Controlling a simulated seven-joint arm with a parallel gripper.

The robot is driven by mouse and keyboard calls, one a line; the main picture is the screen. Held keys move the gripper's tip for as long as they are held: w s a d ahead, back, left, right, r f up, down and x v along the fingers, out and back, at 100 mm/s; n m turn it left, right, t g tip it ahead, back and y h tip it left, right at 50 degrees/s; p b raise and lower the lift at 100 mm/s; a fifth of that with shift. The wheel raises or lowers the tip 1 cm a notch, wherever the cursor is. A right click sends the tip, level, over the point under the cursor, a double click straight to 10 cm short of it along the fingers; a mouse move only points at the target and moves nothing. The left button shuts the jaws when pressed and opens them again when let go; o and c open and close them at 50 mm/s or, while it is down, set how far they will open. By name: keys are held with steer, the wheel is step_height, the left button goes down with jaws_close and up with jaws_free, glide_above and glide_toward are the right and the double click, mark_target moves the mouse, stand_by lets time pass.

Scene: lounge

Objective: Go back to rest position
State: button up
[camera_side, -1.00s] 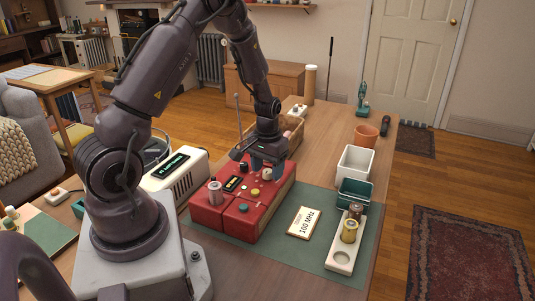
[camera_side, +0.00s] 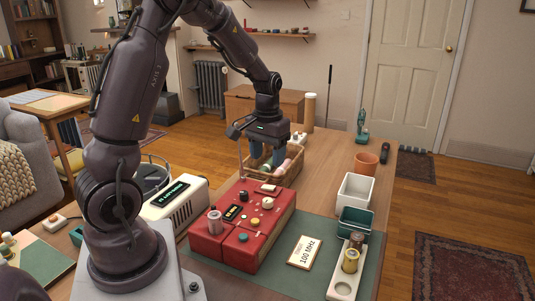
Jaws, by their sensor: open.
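My fingers are clear of the box's top. My arm rises from its base at the left and bends over the table.
A card reading 100 MHz (camera_side: 304,252), a white bin (camera_side: 355,193), a teal bin (camera_side: 355,222) and a white holder with cylinders (camera_side: 342,289) lie to the right. A cream device (camera_side: 176,203) stands left.

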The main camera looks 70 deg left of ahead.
steer(key=s+d+r+m+t, duration=0.2)
steer(key=s+d+r, duration=0.4)
steer(key=d, duration=0.4)
steer(key=s+d+r+m+t, duration=0.3)
steer(key=s+d+r+m, duration=0.2)
steer(key=d+r, duration=0.3)
steer(key=shift+s+d+r+t, duration=0.3)
steer(key=shift+s+d, duration=0.3)
steer(key=shift+d, duration=0.25)
